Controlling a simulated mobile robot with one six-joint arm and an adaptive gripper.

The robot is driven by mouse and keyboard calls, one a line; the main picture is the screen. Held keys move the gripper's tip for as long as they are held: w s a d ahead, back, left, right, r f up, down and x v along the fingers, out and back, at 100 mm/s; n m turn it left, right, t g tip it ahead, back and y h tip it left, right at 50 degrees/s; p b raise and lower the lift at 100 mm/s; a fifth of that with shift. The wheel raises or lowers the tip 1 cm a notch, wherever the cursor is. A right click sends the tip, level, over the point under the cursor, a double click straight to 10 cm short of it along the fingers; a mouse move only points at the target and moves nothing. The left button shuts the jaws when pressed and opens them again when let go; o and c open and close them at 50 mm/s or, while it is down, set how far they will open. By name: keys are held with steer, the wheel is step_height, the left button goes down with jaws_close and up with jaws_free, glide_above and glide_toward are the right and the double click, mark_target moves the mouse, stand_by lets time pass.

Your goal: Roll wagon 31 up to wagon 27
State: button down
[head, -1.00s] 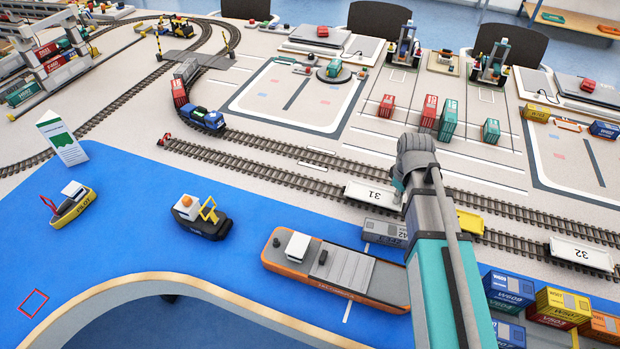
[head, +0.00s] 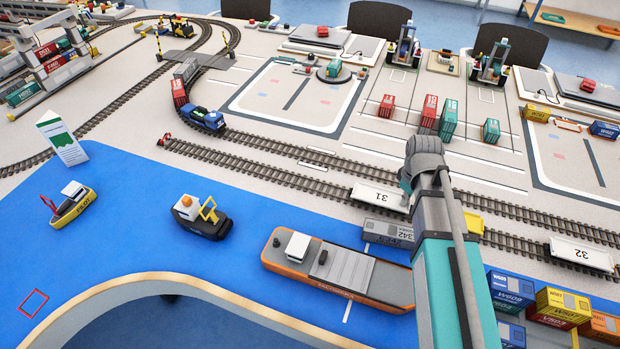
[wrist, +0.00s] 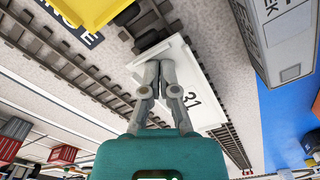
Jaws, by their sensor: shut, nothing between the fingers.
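Wagon 31 (head: 370,194) is a low white flat wagon on the nearer straight track in the head view. It also shows in the wrist view (wrist: 212,112), with its black number. My gripper (head: 405,186) is at the right end of wagon 31. In the wrist view my gripper (wrist: 156,62) has its fingers together, in front of the white deck; I cannot tell whether they touch it. A yellow wagon (head: 474,223) stands to the right on the same track, partly hidden by my arm. Its number is not readable, and no 27 shows.
White wagon 32 (head: 580,254) stands farther right on the same track. A grey container (head: 388,232) and an orange ship (head: 340,272) lie in front of the track. A red buffer (head: 165,139) marks the track's left end. The track left of wagon 31 is clear.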

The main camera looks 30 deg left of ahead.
steer(key=shift+d, duration=0.55)
steer(key=shift+r, duration=0.15)
steer(key=shift+r+p, duration=3.4)
steer(key=shift+p, duration=0.15)
steer(key=s+d+r+m+p, duration=0.1)
steer(key=s+d+m, duration=0.2)
steer(key=d+m, duration=0.3)
steer(key=s+d+r+m+p, duration=0.1)
steer(key=s+d+m, duration=0.2)
steer(key=d+m, duration=0.4)
steer(key=d, duration=0.6)
steer(key=shift+s+d+r, duration=0.2)
steer(key=shift+s+d, duration=0.15)
steer(key=shift+s, duration=0.05)
